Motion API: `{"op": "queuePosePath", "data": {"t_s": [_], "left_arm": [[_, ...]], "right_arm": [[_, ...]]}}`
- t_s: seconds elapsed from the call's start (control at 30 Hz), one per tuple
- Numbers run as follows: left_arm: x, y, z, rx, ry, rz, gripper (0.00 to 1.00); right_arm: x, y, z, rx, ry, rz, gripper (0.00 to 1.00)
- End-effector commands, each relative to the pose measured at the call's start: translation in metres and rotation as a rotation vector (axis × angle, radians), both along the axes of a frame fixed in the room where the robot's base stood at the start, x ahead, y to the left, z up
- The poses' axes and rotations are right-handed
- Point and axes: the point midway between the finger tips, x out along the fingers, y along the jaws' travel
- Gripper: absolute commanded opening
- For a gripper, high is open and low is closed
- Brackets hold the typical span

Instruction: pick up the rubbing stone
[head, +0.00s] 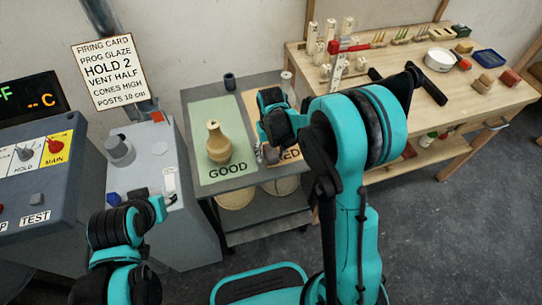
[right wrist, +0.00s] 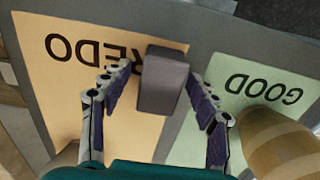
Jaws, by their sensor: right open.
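The rubbing stone is a dark grey block (right wrist: 163,82) in the right wrist view, over the edge of the orange REDO mat, towards the green GOOD mat. My right gripper (right wrist: 158,105) is open, with one finger on each side of the block and visible gaps between. Whether the block rests on the mat or how far below the fingers it is, I cannot tell exactly. In the head view my right arm hides most of this spot. My left arm's end (head: 140,212) is at the lower left, its fingers unclear.
A tan vase (head: 218,145) stands on the green GOOD mat (head: 207,113), close beside my right gripper; it also shows in the right wrist view (right wrist: 275,143). The orange REDO mat (right wrist: 60,85) is mostly bare. A control box stands left, a cluttered wooden bench (head: 400,85) right.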

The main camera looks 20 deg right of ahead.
Motion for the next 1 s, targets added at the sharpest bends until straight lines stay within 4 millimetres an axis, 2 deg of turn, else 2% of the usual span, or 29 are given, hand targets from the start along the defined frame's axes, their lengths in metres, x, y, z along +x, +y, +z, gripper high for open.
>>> {"op": "queuePosePath", "data": {"t_s": [0.13, 0.37, 0.77, 0.87, 1.0], "left_arm": [[0.000, 0.000, 0.002, 0.000, 0.000, 0.000, 0.40], [0.000, 0.000, 0.002, 0.000, 0.000, 0.000, 0.40], [0.000, 0.000, 0.005, 0.000, 0.000, 0.000, 0.40], [0.000, 0.000, 0.010, 0.000, 0.000, 0.000, 0.40], [0.000, 0.000, 0.022, 0.000, 0.000, 0.000, 0.40]], "right_arm": [[0.000, 0.000, 0.001, 0.000, 0.000, 0.000, 0.60], [0.000, 0.000, 0.002, 0.000, 0.000, 0.000, 0.00], [0.000, 0.000, 0.007, 0.000, 0.000, 0.000, 0.00], [0.000, 0.000, 0.017, 0.000, 0.000, 0.000, 0.00], [0.000, 0.000, 0.041, 0.000, 0.000, 0.000, 0.00]]}}
